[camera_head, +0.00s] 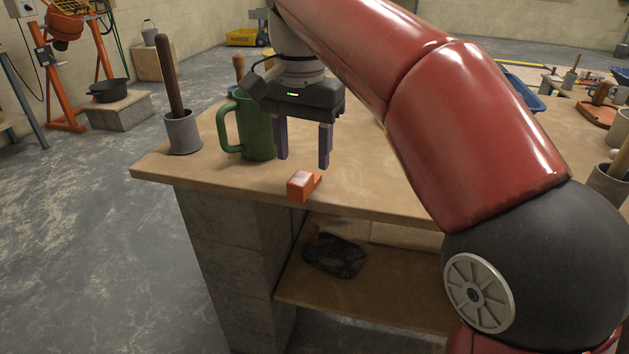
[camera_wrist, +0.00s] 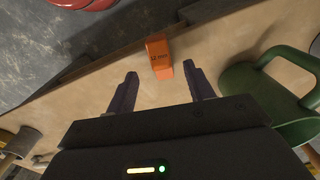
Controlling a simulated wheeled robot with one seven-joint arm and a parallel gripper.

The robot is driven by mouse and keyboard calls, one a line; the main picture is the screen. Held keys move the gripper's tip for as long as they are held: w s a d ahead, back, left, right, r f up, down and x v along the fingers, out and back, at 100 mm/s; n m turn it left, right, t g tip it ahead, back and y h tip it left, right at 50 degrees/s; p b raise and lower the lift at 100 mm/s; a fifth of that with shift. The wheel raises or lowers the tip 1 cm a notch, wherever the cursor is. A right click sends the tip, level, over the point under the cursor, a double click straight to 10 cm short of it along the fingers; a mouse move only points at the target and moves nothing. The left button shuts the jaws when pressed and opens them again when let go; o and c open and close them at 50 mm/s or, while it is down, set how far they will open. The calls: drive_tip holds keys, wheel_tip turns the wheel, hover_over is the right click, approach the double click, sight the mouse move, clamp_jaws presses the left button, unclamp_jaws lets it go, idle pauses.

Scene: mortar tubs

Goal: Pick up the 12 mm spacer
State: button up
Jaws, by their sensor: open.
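The 12 mm spacer (camera_head: 302,185) is a small orange block near the front edge of the wooden bench. In the wrist view the orange spacer (camera_wrist: 159,58) shows dark lettering on its face and lies beyond the fingertips, roughly midway between them. My gripper (camera_head: 303,162) has two dark purple fingers pointing down, spread apart with nothing between them. It is above and behind the spacer in the head view, apart from it. The wrist view also shows my gripper (camera_wrist: 160,82) open.
A green mug (camera_head: 256,128) stands close to the left of my gripper; it also shows in the wrist view (camera_wrist: 265,95). A grey pot with a wooden handle (camera_head: 182,132) stands at the bench's left corner. The bench top (camera_head: 400,195) is clear right of the spacer. A lower shelf holds a dark object (camera_head: 335,257).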

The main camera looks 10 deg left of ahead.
sight(304, 173)
drive_tip(key=f, duration=0.3)
drive_tip(key=f+b, duration=0.1)
drive_tip(key=f, duration=0.1)
drive_tip(key=shift+w+f, duration=0.15)
drive_tip(key=shift+w, duration=0.1)
drive_tip(key=shift+c, duration=0.3)
drive_tip(key=c, duration=1)
